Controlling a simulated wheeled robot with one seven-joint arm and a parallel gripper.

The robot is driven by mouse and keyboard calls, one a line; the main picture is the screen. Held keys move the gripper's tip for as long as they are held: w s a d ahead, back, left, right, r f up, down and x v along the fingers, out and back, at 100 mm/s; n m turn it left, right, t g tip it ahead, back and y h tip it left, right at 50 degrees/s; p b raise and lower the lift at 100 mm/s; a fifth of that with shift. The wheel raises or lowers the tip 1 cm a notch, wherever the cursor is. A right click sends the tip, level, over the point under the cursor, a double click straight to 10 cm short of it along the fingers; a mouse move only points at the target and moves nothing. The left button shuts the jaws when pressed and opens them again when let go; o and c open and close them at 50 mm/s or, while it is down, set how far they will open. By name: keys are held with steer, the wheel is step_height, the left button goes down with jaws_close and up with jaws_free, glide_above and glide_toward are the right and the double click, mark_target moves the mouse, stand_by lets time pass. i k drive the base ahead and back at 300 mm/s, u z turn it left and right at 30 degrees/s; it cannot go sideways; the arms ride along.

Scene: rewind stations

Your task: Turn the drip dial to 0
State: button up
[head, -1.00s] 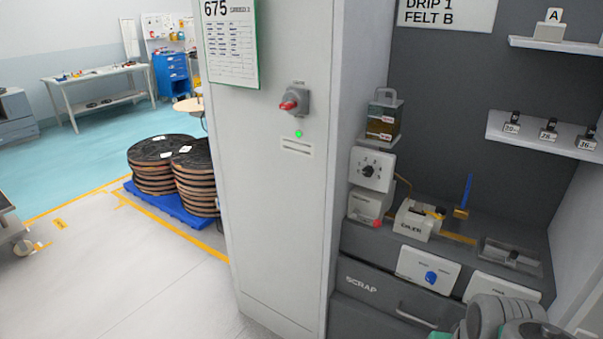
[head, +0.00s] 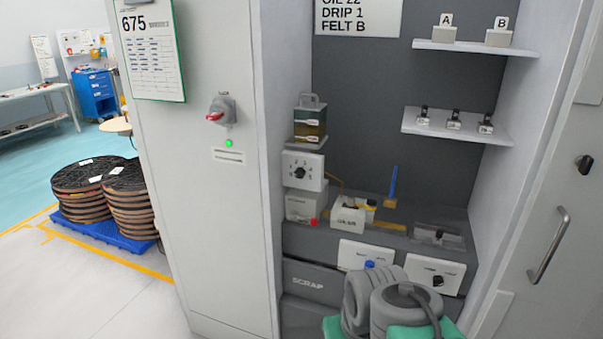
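A white dial plate (head: 291,158) with a black knob (head: 300,172), which looks like the drip dial, is on the left side of the station. Small marks ring the knob; its exact setting is too small to read. It sits below an oil container (head: 309,124) and above a pale box with a red button (head: 313,222). My grey arm with green parts shows at the bottom right, in front of the lower panels and apart from the dial. My gripper's fingers do not show.
The oiler block (head: 347,214) and an upright blue piece (head: 393,182) stand right of the dial. Two lower panels carry a blue knob (head: 369,264) and a black knob (head: 437,280). Shelves (head: 455,127) hang on the right. A cabinet (head: 205,170) stands left. A sign (head: 350,18) reads DRIP 1.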

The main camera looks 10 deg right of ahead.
mark_target(300, 173)
steer(key=u, duration=0.55)
steer(key=k, duration=0.65)
steer(key=u, duration=0.95)
steer(key=i, duration=1.1)
steer(key=z, duration=0.7)
